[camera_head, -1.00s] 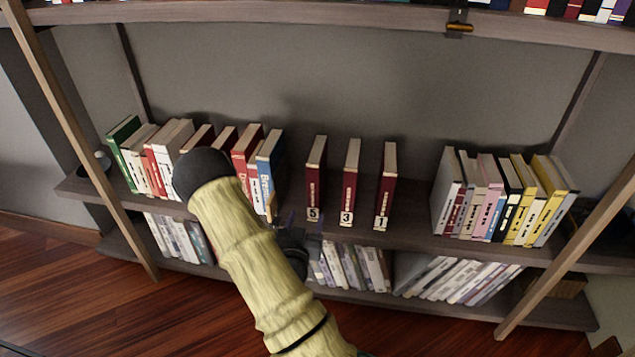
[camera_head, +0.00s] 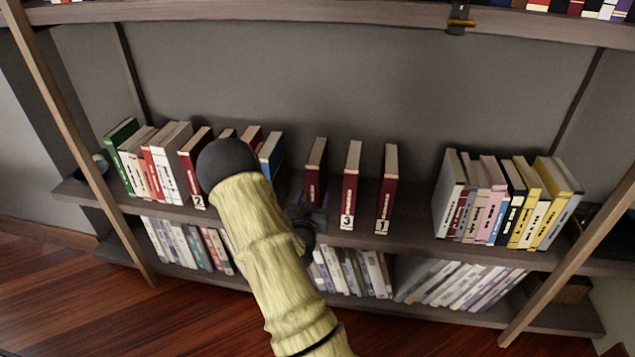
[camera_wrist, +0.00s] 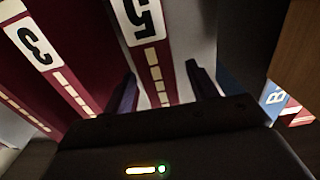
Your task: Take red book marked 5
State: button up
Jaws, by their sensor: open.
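The red book marked 5 (camera_head: 314,168) stands upright on the middle shelf, left of the red books marked 3 (camera_head: 350,180) and 1 (camera_head: 387,185). In the head view my gripper (camera_head: 308,212) is in front of its lower spine and hides its number. In the wrist view the spine of book 5 (camera_wrist: 150,45) lies between my two open fingers (camera_wrist: 160,88), with the label 5 above them. I cannot tell whether the fingers touch it. Book 3 (camera_wrist: 45,55) shows beside it.
My arm hides part of the left book group, where a red book marked 2 (camera_head: 194,165) shows. A row of mixed books (camera_head: 500,200) stands at the right. Bare shelf (camera_head: 412,218) lies between book 1 and that row. A lower shelf holds more books.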

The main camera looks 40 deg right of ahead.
jog(key=x, duration=0.1)
jog(key=b+x, duration=0.1)
jog(key=x, duration=0.1)
jog(key=b+x, duration=0.1)
jog(key=shift+w+d+f, duration=0.15)
jog(key=shift+w+f, duration=0.05)
jog(key=shift+f, duration=0.2)
jog(key=shift+w+d+r, duration=0.1)
jog(key=shift+d, duration=0.05)
grip_shut()
jog(key=shift+r, duration=0.1)
